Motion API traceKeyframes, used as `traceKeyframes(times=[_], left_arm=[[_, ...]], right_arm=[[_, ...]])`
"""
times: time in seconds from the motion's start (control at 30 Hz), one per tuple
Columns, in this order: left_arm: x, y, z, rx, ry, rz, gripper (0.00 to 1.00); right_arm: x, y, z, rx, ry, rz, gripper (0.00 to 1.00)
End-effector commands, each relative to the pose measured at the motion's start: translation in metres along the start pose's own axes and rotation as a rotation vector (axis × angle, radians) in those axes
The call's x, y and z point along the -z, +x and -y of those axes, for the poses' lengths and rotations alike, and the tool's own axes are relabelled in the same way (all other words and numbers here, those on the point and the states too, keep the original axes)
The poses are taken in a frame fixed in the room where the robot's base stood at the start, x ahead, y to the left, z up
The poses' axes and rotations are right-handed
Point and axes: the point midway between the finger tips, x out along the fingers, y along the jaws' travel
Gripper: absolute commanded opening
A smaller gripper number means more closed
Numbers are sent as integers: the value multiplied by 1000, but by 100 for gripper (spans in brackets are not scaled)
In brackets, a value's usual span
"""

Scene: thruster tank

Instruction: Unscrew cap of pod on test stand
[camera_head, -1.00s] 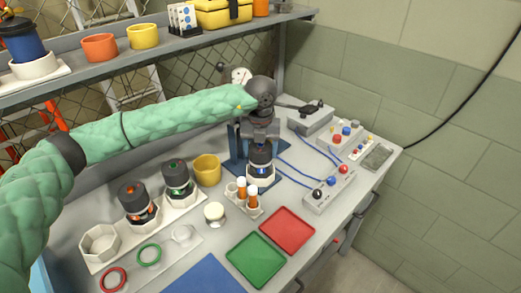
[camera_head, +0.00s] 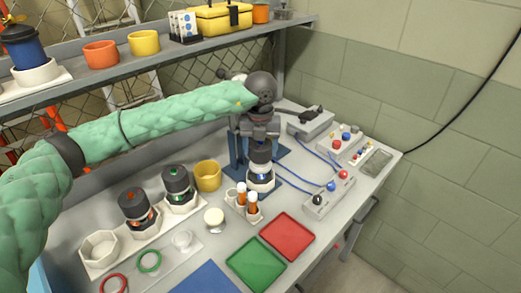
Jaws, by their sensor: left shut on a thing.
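The pod (camera_head: 260,169) stands upright on the blue test stand (camera_head: 236,157) at the back of the bench. Its dark cap (camera_head: 260,151) shows just below my left gripper (camera_head: 260,137). The left arm reaches in from the left, and its gripper points down over the pod, shut on the cap's top. The fingers partly hide the cap. I cannot tell whether the cap is loose from the pod. My right gripper is out of view.
Two capped pods (camera_head: 137,203) (camera_head: 177,182) sit in a white holder (camera_head: 100,247) with an empty socket. Control boxes with blue cables stand right. A shelf (camera_head: 150,65) runs behind.

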Motion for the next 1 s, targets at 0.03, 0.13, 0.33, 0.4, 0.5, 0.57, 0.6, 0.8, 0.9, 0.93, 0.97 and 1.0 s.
traceKeyframes(times=[0.03, 0.13, 0.33, 0.4, 0.5, 0.57, 0.6, 0.8, 0.9, 0.93, 0.97, 1.0], left_arm=[[0, -2, 0, 0, 0, 1, 44], [0, -6, 0, 0, 0, 1, 44], [0, -12, 0, 0, 0, 1, 44], [0, -14, 0, -1, 0, 1, 44], [0, -18, 0, -1, 0, 1, 44], [0, -20, 0, -1, 0, 1, 44], [0, -21, 0, -1, 0, 1, 44], [0, -25, 0, -1, 0, 1, 44], [0, -25, 0, -1, 0, 1, 44], [0, -25, 0, -1, 0, 1, 44], [0, -25, 0, -1, 0, 1, 44], [0, -25, 0, -1, 0, 1, 44]], right_arm=[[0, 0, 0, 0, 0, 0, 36], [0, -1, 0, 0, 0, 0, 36], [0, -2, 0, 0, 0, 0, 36], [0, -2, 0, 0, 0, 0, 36], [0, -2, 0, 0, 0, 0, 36], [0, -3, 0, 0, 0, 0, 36], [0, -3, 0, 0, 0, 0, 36], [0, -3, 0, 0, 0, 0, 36], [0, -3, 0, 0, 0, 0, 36], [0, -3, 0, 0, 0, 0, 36], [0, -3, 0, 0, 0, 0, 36], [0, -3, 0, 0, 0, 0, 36]])
